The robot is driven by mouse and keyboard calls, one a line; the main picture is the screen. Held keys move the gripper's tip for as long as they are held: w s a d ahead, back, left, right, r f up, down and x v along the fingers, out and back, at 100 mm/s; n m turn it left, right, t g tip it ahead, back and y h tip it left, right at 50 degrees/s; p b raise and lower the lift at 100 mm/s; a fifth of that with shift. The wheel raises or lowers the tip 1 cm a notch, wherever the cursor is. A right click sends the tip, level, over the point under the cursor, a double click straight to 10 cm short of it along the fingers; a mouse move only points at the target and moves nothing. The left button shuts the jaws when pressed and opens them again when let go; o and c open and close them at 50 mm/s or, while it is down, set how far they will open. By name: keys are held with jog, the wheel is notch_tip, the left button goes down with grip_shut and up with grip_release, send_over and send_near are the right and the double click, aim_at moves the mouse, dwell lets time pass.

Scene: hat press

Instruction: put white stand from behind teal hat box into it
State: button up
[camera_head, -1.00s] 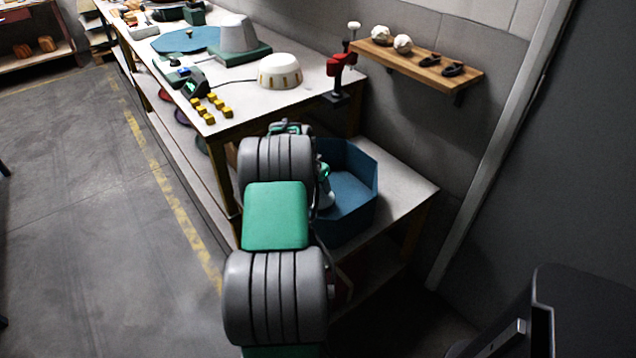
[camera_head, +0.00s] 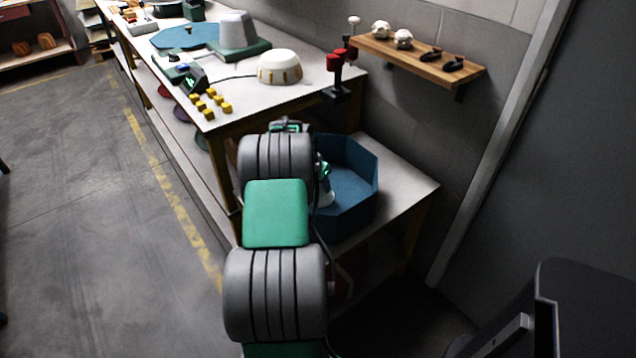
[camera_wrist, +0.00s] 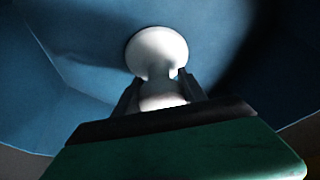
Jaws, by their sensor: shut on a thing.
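The teal hat box (camera_head: 352,212) is an open, many-sided tub on the low white table. My gripper (camera_wrist: 161,92) is shut on the white stand (camera_wrist: 157,50), which has a round end and a narrower neck between the fingers. In the wrist view the blue wall and floor of the hat box (camera_wrist: 75,75) surround the stand. The stand is inside the box outline there; I cannot tell whether it touches the floor. In the head view, my arm hides most of the gripper, and only a little of the stand (camera_head: 327,197) shows at the box's left side.
The low table (camera_head: 408,190) has free room right of the box. A wall shelf (camera_head: 415,58) is above, and a dark panel stands at right.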

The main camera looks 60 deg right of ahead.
jog(key=o, duration=1.4)
jog(key=v, duration=0.8)
jog(key=w+a+r+n+t+p, duration=0.1)
jog(key=w+a+r+n+p, duration=0.15)
jog(key=w+a+r, duration=0.4)
jog(key=w+a+r+n+t+y+p, duration=0.1)
jog(key=w+a+r+n, duration=0.2)
jog(key=a, duration=0.7)
jog(key=w+a+r+n+t+p, duration=0.1)
jog(key=w+a+r+n+p, duration=0.15)
jog(key=w+a+r, duration=0.45)
jog(key=s+a+r+n+y+p, duration=0.1)
jog(key=s+a+n, duration=0.2)
jog(key=a, duration=0.7)
jog(key=s+a+r+n+y+p, duration=0.1)
jog(key=s+a+n, duration=0.3)
jog(key=a, duration=0.6)
jog(key=s+a+r+n+y+p, duration=0.1)
jog(key=s+a+n+p, duration=0.2)
jog(key=a, duration=0.7)
jog(key=shift+s+a+r+n+t, duration=0.2)
jog(key=shift+s+n+t, duration=0.3)
jog(key=shift+n, duration=0.5)
